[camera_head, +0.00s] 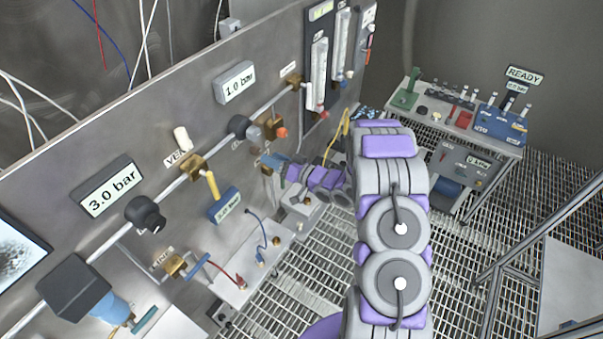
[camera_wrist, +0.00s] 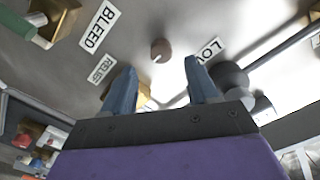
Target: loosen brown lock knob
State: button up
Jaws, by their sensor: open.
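The brown knob (camera_wrist: 161,49), small and round, sits on the grey panel in the wrist view, between the BLEED label and a partly covered label starting "LO". My gripper (camera_wrist: 161,66) is open, with two blue-grey fingers pointing toward the panel. The knob appears between and just beyond the fingertips, and nothing is held. The gap between fingertips and knob is hard to judge. In the head view my gripper (camera_head: 268,160) is small, near the panel's lower right part. I cannot clearly make out the knob there.
A black knob (camera_wrist: 230,77) stands right of my right finger. A brass fitting (camera_wrist: 55,18) is at upper left. In the head view, a pipe with valves and gauges runs along the panel. A bench (camera_head: 455,130) stands at the right, and grated floor (camera_head: 290,300) lies below.

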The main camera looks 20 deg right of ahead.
jog(key=b+v, duration=0.1)
jog(key=v, duration=1)
jog(key=shift+d+b, duration=0.3)
jog(key=shift+b, duration=0.1)
jog(key=shift+s+f, duration=0.1)
jog(key=w+d+f+n+g+h+b, duration=0.1)
jog(key=w+d+f+g+h+b, duration=0.25)
jog(key=d+h+b, duration=0.35)
jog(key=s+d+r+m+g+h+b, duration=0.1)
jog(key=s+r+m+g+h+b, duration=0.1)
jog(key=s+g+h+b, duration=0.4)
jog(key=s+a+f+g+b, duration=0.1)
jog(key=s+a, duration=0.5)
jog(key=s, duration=0.6)
jog(key=s+a+f+g+y+b, duration=0.1)
jog(key=s+a+g+b, duration=0.2)
jog(key=s, duration=0.9)
jog(key=s+a+f+g+y+b, duration=0.1)
jog(key=s+a+g+b, duration=0.2)
jog(key=s+a, duration=0.7)
jog(key=shift+s+n, duration=0.4)
jog(key=shift+s, duration=0.85)
